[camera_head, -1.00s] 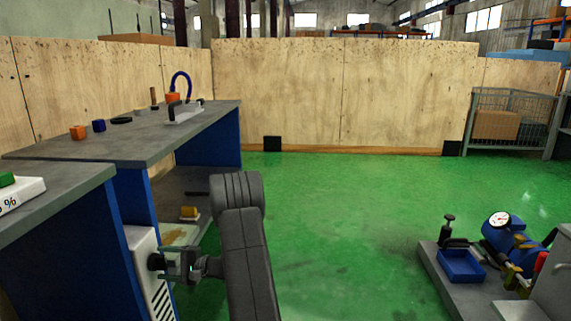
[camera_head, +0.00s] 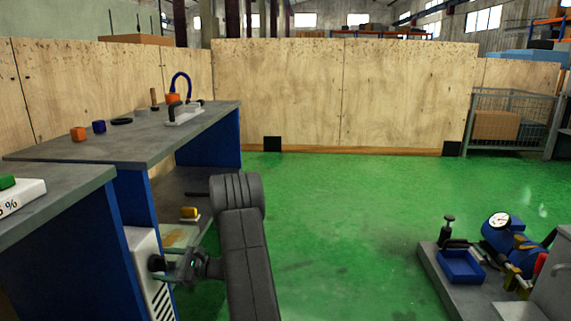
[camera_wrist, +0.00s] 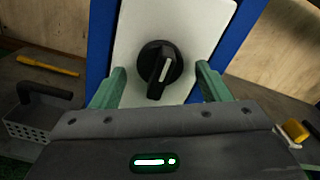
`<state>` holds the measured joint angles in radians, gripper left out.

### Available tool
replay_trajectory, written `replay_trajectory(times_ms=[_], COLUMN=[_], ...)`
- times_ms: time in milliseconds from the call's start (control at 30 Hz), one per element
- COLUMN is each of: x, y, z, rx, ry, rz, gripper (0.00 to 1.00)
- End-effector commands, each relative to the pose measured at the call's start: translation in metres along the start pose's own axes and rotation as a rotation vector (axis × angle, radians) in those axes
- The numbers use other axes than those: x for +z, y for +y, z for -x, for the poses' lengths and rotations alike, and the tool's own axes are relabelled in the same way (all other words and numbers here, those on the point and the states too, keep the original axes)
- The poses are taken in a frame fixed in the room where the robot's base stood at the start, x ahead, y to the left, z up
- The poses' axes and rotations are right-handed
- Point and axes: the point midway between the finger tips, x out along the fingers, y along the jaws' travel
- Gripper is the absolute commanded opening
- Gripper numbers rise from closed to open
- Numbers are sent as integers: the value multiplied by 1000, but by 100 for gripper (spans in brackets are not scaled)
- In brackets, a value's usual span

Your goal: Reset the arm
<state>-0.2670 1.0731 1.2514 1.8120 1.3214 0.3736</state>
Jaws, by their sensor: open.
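My gripper (camera_wrist: 160,88) is open, with its two green fingers spread on either side of a black rotary knob (camera_wrist: 160,68) in the wrist view. The knob has a white mark and sits on a white panel (camera_wrist: 200,35). It appears untouched between the fingers. In the head view my gripper (camera_head: 172,264) is at the white vented panel (camera_head: 150,278) on the side of the blue bench, close to the dark knob (camera_head: 155,263). My dark arm reaches down from the middle of the picture.
A grey worktop (camera_head: 130,140) at left holds an orange block (camera_head: 78,134), a blue block (camera_head: 99,127) and a white-based fixture (camera_head: 184,116). A lower shelf holds a yellow item (camera_head: 190,212). A machine (camera_head: 500,245) stands at right. Green floor (camera_head: 350,220) between is clear.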

Motion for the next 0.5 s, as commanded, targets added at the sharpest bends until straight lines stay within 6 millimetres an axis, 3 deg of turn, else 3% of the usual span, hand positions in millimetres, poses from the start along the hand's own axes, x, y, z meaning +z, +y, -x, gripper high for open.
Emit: replay_trajectory(times_ms=[500], x=[3], y=[-1], z=[0], rx=[0], ry=[0], rz=[-449], gripper=[70])
